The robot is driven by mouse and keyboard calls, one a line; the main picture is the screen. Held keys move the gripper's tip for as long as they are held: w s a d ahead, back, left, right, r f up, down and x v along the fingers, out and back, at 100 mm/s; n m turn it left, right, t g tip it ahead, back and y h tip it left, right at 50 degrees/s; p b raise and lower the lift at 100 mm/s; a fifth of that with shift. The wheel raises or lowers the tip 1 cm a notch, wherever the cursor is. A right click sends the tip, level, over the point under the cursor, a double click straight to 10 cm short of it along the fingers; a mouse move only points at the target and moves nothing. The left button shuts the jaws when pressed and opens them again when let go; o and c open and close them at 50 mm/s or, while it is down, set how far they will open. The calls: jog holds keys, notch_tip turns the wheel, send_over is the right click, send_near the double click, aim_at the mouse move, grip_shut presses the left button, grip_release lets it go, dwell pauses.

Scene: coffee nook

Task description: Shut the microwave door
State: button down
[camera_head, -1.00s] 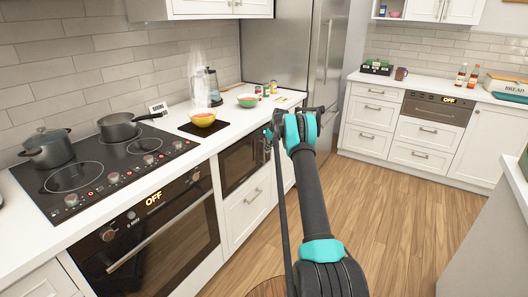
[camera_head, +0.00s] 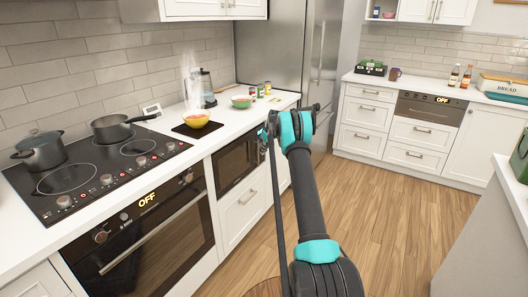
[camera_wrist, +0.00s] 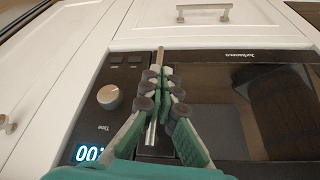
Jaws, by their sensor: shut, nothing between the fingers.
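The microwave (camera_head: 237,162) is built in under the counter, a dark-fronted unit to the right of the oven. In the wrist view its dark glass door (camera_wrist: 240,112) looks about flush with the control panel; I cannot tell whether it is latched. A vertical silver handle bar (camera_wrist: 152,130) runs behind my fingers. My gripper (camera_wrist: 160,80) is shut and empty, in front of the seam between panel and door, at the handle. Whether it touches the handle is unclear. In the head view my gripper (camera_head: 266,138) is partly hidden by my arm.
The panel has a round knob (camera_wrist: 109,96) and a lit display (camera_wrist: 88,153). The oven (camera_head: 150,232) stands left of the microwave. The wooden floor (camera_head: 385,215) to the right is clear.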

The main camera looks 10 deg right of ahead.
jog(key=s+d+f+v, duration=0.1)
jog(key=v, duration=1)
jog(key=s+a+r+m, duration=0.1)
jog(key=s+a+r, duration=0.15)
jog(key=s, duration=0.35)
jog(key=s+a+r+m, duration=0.1)
jog(key=s+r, duration=0.3)
jog(key=s, duration=0.2)
jog(key=s+a+r+m+h, duration=0.1)
jog(key=s+a, duration=0.1)
jog(key=s, duration=0.6)
jog(key=s+a+r, duration=0.1)
jog(key=s+a, duration=0.1)
jog(key=s, duration=0.7)
jog(key=s+f+m, duration=0.1)
jog(key=s+f, duration=0.2)
jog(key=s, duration=0.8)
jog(key=s+a+f+m, duration=0.1)
jog(key=s+f, duration=0.2)
jog(key=s, duration=0.8)
jog(key=s+a+f+m+h, duration=0.1)
jog(key=s+f, duration=0.2)
jog(key=s, duration=0.9)
jog(key=shift+w+a, duration=0.1)
jog(key=shift+a, duration=0.05)
